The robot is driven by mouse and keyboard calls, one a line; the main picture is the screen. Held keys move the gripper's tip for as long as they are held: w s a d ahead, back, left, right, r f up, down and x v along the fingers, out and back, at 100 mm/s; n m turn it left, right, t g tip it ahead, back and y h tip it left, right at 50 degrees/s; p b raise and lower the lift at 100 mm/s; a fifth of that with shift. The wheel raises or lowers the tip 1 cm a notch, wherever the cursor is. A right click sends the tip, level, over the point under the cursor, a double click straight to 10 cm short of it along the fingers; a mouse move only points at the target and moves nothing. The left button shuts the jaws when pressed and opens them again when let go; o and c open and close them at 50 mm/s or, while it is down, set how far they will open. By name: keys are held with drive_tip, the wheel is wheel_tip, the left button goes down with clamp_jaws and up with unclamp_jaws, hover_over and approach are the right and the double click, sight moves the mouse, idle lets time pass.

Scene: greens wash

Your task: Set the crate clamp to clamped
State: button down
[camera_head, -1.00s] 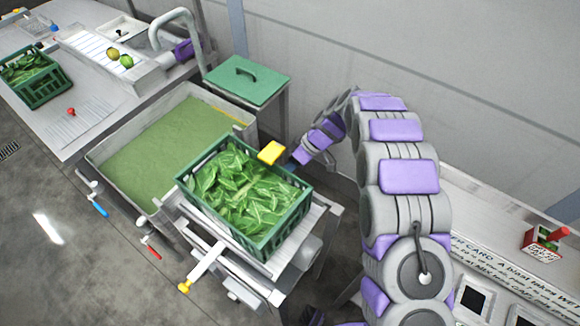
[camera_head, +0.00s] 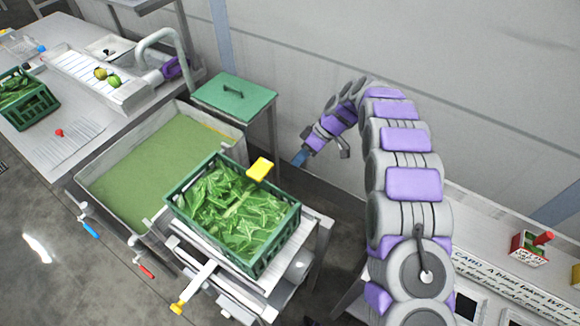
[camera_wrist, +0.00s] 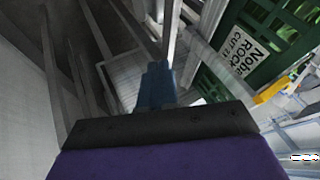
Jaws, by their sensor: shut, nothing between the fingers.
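The green crate (camera_head: 178,205) is full of leafy greens and sits on a metal stand beside the basin. A yellow pad (camera_head: 260,168), which looks like part of the crate clamp, stands up at the crate's back edge. In the wrist view a yellow piece (camera_wrist: 271,90) shows beside the crate (camera_wrist: 288,40). Whether the clamp is set cannot be told. My gripper (camera_head: 300,158) is to the right of and behind the yellow pad, apart from it. In the wrist view its blue fingers (camera_wrist: 157,86) are together and empty.
A yellow-tipped white lever (camera_head: 195,288) sticks out in front of the stand. The basin (camera_head: 150,160) of green water is at left, with blue (camera_head: 90,230) and red (camera_head: 146,271) handles. A green-topped stand (camera_head: 235,97) is behind. The wall is beyond my gripper.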

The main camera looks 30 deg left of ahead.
drive_tip(key=shift+v, duration=0.9)
drive_tip(key=s+d+r+m+t+h, duration=0.1)
drive_tip(key=s+d+r+m, duration=0.35)
drive_tip(key=d+r, duration=0.5)
drive_tip(key=s+d+r+m+t+h, duration=0.1)
drive_tip(key=s+d+r+m, duration=0.4)
drive_tip(key=d, duration=0.7)
drive_tip(key=s+d+m+h, duration=0.1)
drive_tip(key=s+d+m, duration=0.2)
drive_tip(key=s+d, duration=0.2)
drive_tip(key=s+d+r+m+t+h, duration=0.1)
drive_tip(key=s+d, duration=0.5)
drive_tip(key=s, duration=0.6)
drive_tip(key=s+d+r+m+h, duration=0.1)
drive_tip(key=s+d+m, duration=0.3)
drive_tip(key=s, duration=0.5)
drive_tip(key=shift+d+r+m+t, duration=0.25)
drive_tip(key=shift+d+m+t, duration=0.1)
drive_tip(key=shift+d, duration=0.65)
